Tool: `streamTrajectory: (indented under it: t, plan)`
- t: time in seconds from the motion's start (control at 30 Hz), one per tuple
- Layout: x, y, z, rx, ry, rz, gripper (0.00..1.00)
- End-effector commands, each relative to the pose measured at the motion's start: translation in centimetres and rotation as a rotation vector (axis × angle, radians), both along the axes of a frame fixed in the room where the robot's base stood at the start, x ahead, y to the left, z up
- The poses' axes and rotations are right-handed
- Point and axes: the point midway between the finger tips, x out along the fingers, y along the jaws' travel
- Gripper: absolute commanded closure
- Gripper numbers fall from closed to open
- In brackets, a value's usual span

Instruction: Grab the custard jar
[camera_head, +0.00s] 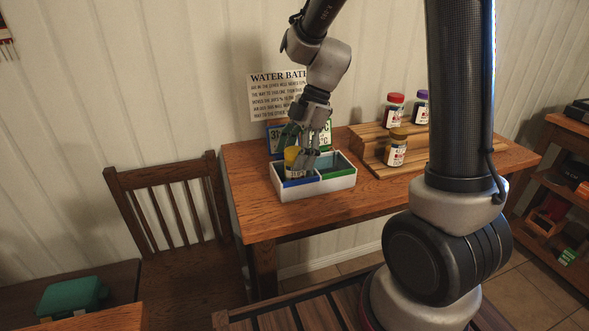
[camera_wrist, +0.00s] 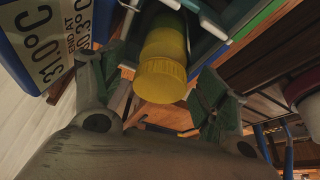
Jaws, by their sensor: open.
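A jar with a yellow lid (camera_head: 291,155) stands in the left, blue-edged compartment of the white utensil tray (camera_head: 318,189). It is likely the custard jar, but its label is too small to read. My gripper (camera_head: 303,148) is over the tray at this jar and partly hides it. In the wrist view the yellow jar (camera_wrist: 163,72) lies between my two spread green-padded fingers (camera_wrist: 152,95), with gaps on both sides. The gripper is open and holds nothing.
A stepped wooden rack (camera_head: 372,152) at the right holds jars with a brownish-gold lid (camera_head: 396,151), a red lid (camera_head: 394,110) and a purple lid (camera_head: 421,107). A temperature sign (camera_wrist: 48,40) stands close to my gripper. A chair (camera_head: 170,215) is left of the table.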

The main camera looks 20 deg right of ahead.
Motion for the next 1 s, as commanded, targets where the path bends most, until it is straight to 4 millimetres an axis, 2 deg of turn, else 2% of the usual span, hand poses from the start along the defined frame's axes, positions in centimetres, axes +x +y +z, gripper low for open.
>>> streamTrajectory:
  t: [0.2,0.5,0.57,0.8,0.87,1.0]
  plan:
    - [0.0,0.0,-0.1,0.0,-0.001,0.0,0.26]
    - [0.0,0.0,-0.1,0.0,-0.001,0.0,0.81]
    - [0.0,0.0,-0.1,0.0,-0.002,-0.001,0.88]
    - [0.1,0.1,0.4,0.001,-0.003,0.0,0.88]
    - [0.1,0.1,1.2,0.001,-0.005,0.0,0.88]
    - [0.2,0.1,4.0,0.001,-0.008,0.0,0.88]
